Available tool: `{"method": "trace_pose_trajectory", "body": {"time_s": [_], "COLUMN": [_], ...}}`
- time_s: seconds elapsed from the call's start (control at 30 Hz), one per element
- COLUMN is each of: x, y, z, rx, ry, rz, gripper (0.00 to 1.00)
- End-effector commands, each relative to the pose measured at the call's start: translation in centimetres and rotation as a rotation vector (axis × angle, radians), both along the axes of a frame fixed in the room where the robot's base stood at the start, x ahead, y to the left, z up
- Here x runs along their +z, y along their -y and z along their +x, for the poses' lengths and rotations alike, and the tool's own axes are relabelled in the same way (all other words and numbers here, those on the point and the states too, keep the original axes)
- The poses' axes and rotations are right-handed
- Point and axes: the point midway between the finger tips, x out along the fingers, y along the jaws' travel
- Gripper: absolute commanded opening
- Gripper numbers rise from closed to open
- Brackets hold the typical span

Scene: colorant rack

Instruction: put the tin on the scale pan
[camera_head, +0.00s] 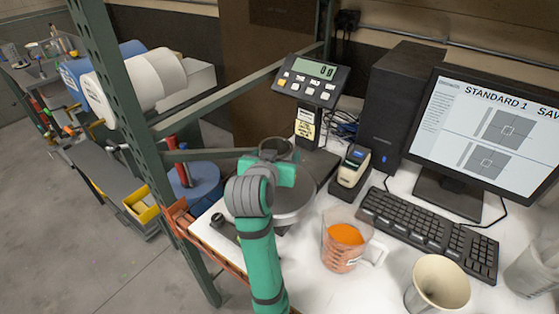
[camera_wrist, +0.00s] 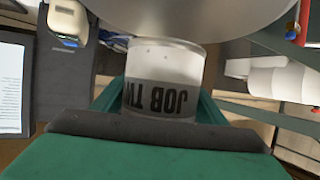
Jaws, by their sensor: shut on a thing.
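The tin (camera_wrist: 162,68) is a pale metal can with a dark band whose "JOB TI…" lettering is upside down in the wrist view. In the head view its dark open top (camera_head: 275,148) shows just behind my gripper (camera_head: 274,172). My gripper is shut around the tin's side. The scale pan (camera_head: 285,208) is a round grey metal disc, partly hidden under my gripper and arm. In the wrist view the pan (camera_wrist: 190,14) lies right against the tin's base end; I cannot tell whether they touch. The scale display (camera_head: 314,70) seems to read zero.
A jug of orange liquid (camera_head: 346,238) and a cream cup (camera_head: 437,284) stand right of my arm. A green rack post (camera_head: 135,130) stands at left.

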Motion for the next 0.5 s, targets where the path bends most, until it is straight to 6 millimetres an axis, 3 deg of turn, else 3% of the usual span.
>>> {"method": "trace_pose_trajectory", "body": {"time_s": [0.33,0.5], "x": [-3.8,-4.0], "y": [-0.2,-0.3], "z": [0.3,0.3], "rx": [0.003,0.004], "ry": [-0.004,0.0], "rz": [0.0,0.0], "gripper": [0.44,0.44]}}
